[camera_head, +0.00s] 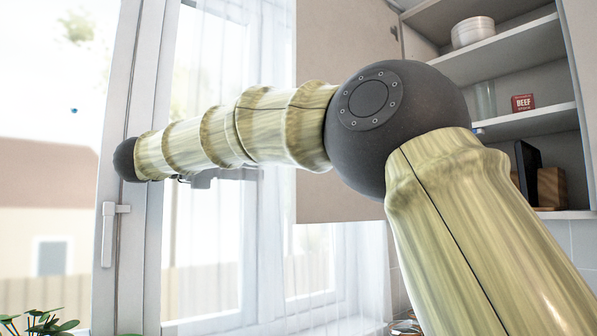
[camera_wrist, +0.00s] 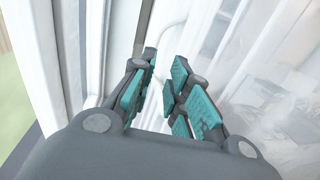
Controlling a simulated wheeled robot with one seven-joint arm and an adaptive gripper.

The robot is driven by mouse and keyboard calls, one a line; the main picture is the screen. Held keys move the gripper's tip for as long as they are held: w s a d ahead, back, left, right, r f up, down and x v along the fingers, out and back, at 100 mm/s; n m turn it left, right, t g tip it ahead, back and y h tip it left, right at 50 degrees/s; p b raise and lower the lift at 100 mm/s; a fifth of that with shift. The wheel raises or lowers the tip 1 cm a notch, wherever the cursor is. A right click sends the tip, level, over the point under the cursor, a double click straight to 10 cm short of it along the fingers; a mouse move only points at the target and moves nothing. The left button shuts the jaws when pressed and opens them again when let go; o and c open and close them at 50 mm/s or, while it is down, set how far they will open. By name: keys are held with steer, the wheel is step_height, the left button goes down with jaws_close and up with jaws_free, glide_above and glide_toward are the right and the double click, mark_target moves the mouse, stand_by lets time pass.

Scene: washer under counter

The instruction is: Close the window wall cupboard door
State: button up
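The wall cupboard (camera_head: 500,50) by the window stands open at the upper right of the head view, its shelves exposed. Its plain beige door (camera_head: 340,200) is swung out to the left, in front of the window; my arm covers part of it. In the wrist view my gripper (camera_wrist: 162,75) has its teal-padded fingers apart, with a narrow gap and nothing visibly held between them. A thin pale curved bar (camera_wrist: 172,36) shows beyond the fingertips; I cannot tell what it belongs to.
The window frame has a handle (camera_head: 109,235) at the left, and sheer curtains (camera_head: 215,230) hang behind my arm. White bowls (camera_head: 473,32), a glass and a red BEEF box (camera_head: 522,103) stand on the shelves. A plant (camera_head: 40,323) is at the lower left.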

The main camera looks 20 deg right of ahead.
steer(key=shift+f+b, duration=0.15)
steer(key=shift+b, duration=0.25)
steer(key=s+a, duration=0.1)
steer(key=a, duration=0.6)
steer(key=shift+s+a, duration=0.15)
steer(key=shift+s, duration=0.05)
stand_by(0.5)
